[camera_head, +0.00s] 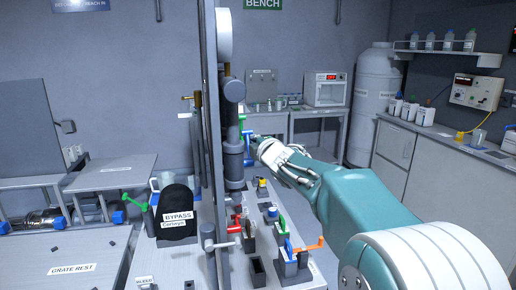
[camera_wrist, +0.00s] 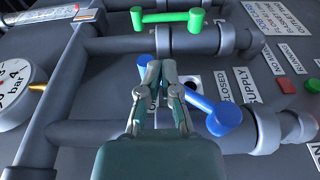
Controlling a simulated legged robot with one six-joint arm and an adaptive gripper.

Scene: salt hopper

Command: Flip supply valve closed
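The blue supply valve lever (camera_wrist: 220,117) runs slantwise in the wrist view, from its hub at lower right up to the left. Labels reading SUPPLY (camera_wrist: 246,84) and CLOSED (camera_wrist: 224,86) are beside it. My gripper (camera_wrist: 160,66) is over the lever's far part, its fingers drawn close together. Blue shows on both sides of the fingers, which hide the middle of the lever. I cannot tell whether they touch it. In the head view my gripper (camera_head: 257,142) is at the pipe panel, near a small blue part (camera_head: 247,134).
A green lever (camera_wrist: 170,16) lies on the pipe above the blue one. A pressure gauge (camera_wrist: 14,92) is at left. In the head view, a bench with several coloured valves (camera_head: 270,213) stands below my arm. A grey post (camera_head: 211,120) rises left of the pipes.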

